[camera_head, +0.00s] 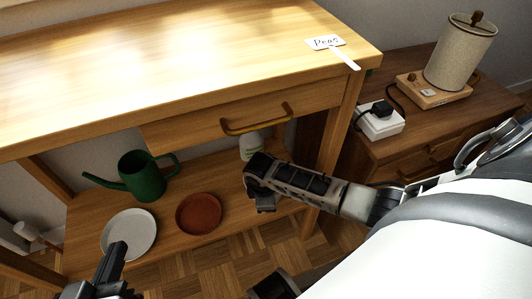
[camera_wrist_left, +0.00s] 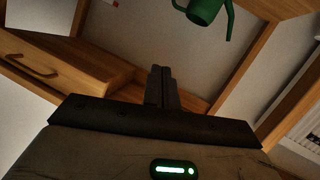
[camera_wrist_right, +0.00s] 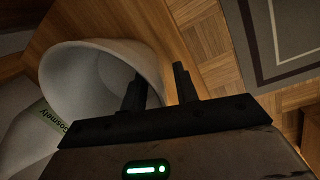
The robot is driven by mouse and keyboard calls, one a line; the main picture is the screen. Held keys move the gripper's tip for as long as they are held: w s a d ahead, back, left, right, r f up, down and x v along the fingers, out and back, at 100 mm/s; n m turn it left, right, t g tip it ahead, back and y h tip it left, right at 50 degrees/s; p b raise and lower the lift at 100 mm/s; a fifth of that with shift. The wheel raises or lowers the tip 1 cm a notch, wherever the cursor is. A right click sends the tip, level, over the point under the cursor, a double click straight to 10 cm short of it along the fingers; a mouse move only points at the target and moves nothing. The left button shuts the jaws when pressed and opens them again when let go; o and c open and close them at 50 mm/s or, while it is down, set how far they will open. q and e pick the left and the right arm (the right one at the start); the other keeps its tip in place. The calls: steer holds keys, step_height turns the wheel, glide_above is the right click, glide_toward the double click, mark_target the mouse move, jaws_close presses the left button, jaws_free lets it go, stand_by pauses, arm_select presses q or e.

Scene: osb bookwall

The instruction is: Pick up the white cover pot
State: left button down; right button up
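The white cover pot (camera_wrist_right: 82,70) shows large in the right wrist view, with its round mouth facing that camera. My right gripper (camera_wrist_right: 160,85) is open there. One finger overlaps the pot's mouth and the other is outside its right rim; I cannot tell whether they touch. In the head view my right gripper (camera_head: 262,190) is at the lower shelf and hides the pot or most of it. My left gripper (camera_head: 112,262) is low at the left, near the white plate; its fingers are together and empty in the left wrist view (camera_wrist_left: 162,88).
A white labelled container (camera_wrist_right: 28,135) stands close beside the pot. The lower shelf also holds a green watering can (camera_head: 142,178), a white plate (camera_head: 128,243) and a terracotta saucer (camera_head: 198,222). The tabletop with its drawer (camera_head: 220,118) overhangs them. A side cabinet (camera_head: 420,125) stands right.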

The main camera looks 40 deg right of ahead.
jaws_close()
steer(key=shift+r, duration=0.1)
